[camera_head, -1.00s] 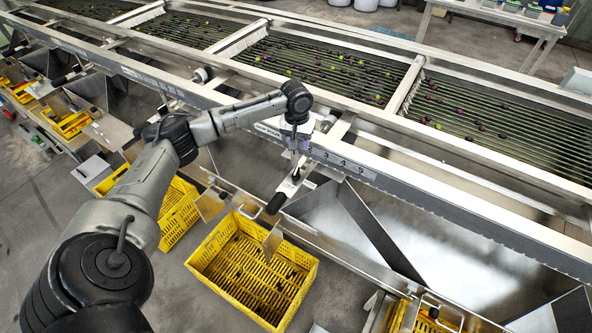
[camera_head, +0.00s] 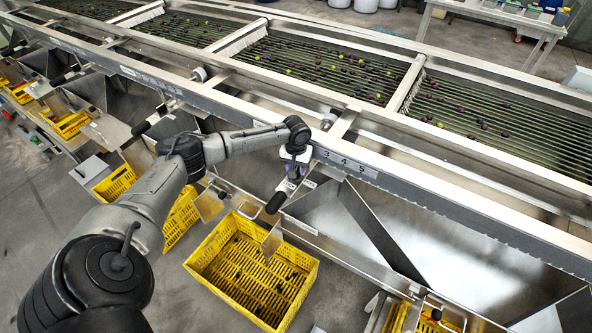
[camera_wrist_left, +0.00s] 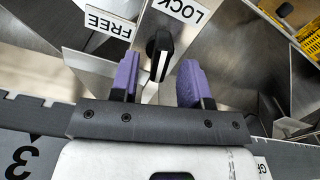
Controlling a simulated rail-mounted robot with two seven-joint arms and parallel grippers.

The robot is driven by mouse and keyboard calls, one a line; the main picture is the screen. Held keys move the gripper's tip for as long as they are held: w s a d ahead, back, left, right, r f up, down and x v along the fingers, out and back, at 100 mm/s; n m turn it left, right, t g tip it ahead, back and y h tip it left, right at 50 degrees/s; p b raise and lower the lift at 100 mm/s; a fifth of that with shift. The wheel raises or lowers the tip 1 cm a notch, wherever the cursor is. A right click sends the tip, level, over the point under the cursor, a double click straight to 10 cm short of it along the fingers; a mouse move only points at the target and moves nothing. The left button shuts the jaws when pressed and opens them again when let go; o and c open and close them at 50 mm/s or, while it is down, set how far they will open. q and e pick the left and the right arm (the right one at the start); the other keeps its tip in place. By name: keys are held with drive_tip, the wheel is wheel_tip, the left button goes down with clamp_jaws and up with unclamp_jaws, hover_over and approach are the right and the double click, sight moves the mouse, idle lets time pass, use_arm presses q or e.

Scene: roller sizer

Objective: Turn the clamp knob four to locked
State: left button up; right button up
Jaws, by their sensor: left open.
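The clamp knob (camera_wrist_left: 158,50) is black with a white stripe and stands upright in the left wrist view, below and between the FREE label (camera_wrist_left: 108,22) and the LOCK label (camera_wrist_left: 182,9). My left gripper (camera_wrist_left: 158,80) is open, with one purple pad on each side of the knob. I cannot tell whether either pad touches it. In the head view, my left gripper (camera_head: 292,172) hangs in front of the numbered rail (camera_head: 345,162), and the knob is hidden by the gripper and wrist. My right gripper is not in view.
A black-tipped lever (camera_head: 276,203) juts out just below my gripper. A yellow crate (camera_head: 200,268) stands on the floor below. Metal chutes (camera_head: 345,235) lie to the right. The roller bed with olives (camera_head: 320,65) is behind the rail.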

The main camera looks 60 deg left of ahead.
use_arm(q)
drive_tip(key=shift+f, duration=0.55)
clamp_jaws()
